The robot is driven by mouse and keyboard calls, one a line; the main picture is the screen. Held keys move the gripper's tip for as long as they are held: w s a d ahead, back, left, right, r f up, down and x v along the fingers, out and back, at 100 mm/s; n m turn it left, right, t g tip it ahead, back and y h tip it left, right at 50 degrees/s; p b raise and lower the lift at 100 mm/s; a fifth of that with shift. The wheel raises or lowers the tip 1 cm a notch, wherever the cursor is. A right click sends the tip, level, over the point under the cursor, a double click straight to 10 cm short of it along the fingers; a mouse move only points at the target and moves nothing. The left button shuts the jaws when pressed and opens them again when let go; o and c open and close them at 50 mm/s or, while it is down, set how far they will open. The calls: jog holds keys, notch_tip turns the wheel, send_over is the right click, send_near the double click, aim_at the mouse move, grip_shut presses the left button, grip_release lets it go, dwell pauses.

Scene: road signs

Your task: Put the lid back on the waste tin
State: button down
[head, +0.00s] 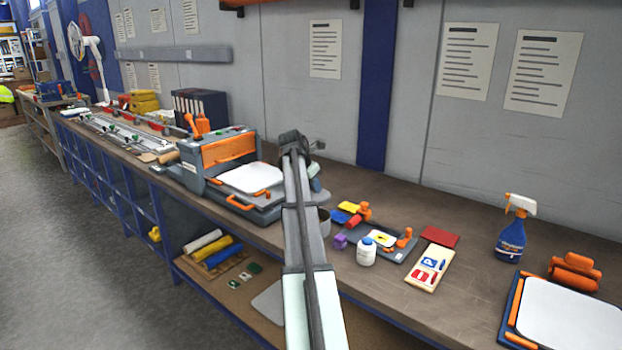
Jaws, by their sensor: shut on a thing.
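The waste tin (324,222) is a dark grey cylinder on the bench, partly hidden behind my arm. My gripper (314,170) hangs beyond the end of my arm, above the tin. It is shut on a small pale grey-blue piece (315,185), which seems to be the lid, tilted and apart from the tin. The fingertips are small and mostly hidden by the arm, so the exact grip cannot be made out.
Left of the tin stands a grey and orange machine (215,155) with a white plate. To the right are a white bottle (366,252), a tool tray (395,250), a sign card (430,268) and a blue spray bottle (511,235).

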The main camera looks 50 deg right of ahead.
jog(key=shift+s+a+f+m, duration=0.25)
jog(key=shift+s+a+m, duration=0.1)
jog(key=shift+s+m, duration=0.1)
jog(key=shift+f, duration=0.1)
notch_tip(320, 180, down, 6)
dwell(0.6)
jog(key=shift+f, duration=0.2)
dwell(1.8)
jog(key=shift+c, duration=2.2)
grip_release()
jog(key=shift+r, duration=0.15)
jog(key=shift+r, duration=3.35)
